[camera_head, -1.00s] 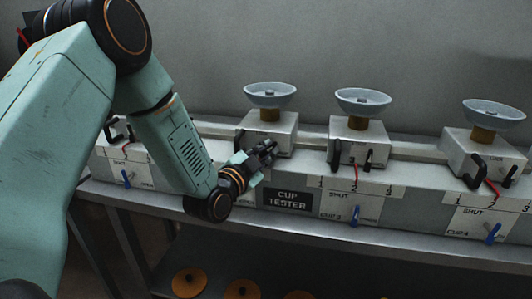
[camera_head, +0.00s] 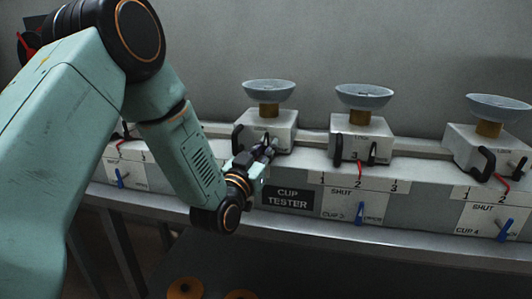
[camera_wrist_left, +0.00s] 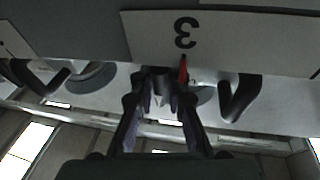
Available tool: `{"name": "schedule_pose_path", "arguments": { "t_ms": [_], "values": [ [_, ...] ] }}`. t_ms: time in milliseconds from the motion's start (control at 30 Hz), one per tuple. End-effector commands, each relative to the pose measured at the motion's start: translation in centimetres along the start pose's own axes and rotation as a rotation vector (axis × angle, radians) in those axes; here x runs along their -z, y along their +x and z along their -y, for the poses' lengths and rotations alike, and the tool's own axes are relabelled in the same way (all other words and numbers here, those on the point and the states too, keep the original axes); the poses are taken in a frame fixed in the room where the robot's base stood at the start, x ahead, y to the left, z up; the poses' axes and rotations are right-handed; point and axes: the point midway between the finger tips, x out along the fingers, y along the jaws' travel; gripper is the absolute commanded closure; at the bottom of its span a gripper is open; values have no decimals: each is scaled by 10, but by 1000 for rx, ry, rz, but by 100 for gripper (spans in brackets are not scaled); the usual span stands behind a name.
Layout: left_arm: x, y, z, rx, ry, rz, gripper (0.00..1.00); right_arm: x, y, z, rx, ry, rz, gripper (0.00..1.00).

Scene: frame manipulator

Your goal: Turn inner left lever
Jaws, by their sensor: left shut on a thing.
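In the head view my left gripper (camera_head: 268,148) is at the front of the second grey box from the left (camera_head: 285,122), which carries a pale blue cup (camera_head: 270,91). The wrist view shows the left fingers (camera_wrist_left: 160,92) closed around a small dark lever on the box front; the fingers hide most of it. A red pointer (camera_wrist_left: 183,70) stands right beside the fingers, close to an upside-down number 3 (camera_wrist_left: 186,32) on a white label. A black fixed handle (camera_wrist_left: 238,97) is apart from the fingers. My right gripper is in neither view.
Boxes with cups, black handles and red pointers stand to the right, such as the third box (camera_head: 372,128). Blue levers (camera_head: 359,213) hang on the bench front below them. A CUP TESTER sign (camera_head: 288,197) is below the gripper. Orange discs (camera_head: 185,288) lie beneath the bench.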

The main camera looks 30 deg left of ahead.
Motion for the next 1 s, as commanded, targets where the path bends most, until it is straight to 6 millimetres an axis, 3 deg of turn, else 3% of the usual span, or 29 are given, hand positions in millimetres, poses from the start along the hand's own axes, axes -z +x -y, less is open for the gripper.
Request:
{"name": "schedule_pose_path", "arguments": {
  "t_ms": [667, 700, 1000],
  "values": [
    [-2, -1, -1, 12, -64, -8, 100, 0, 5, 0, 0, 0, 0, 60],
    [-2, -1, -1, 12, -64, -7, 85, 0, 5, 0, 0, 0, 0, 60],
    [-1, 0, -1, 13, -63, -10, 62, 0, 5, 0, 0, 0, 0, 60]
  ]
}}
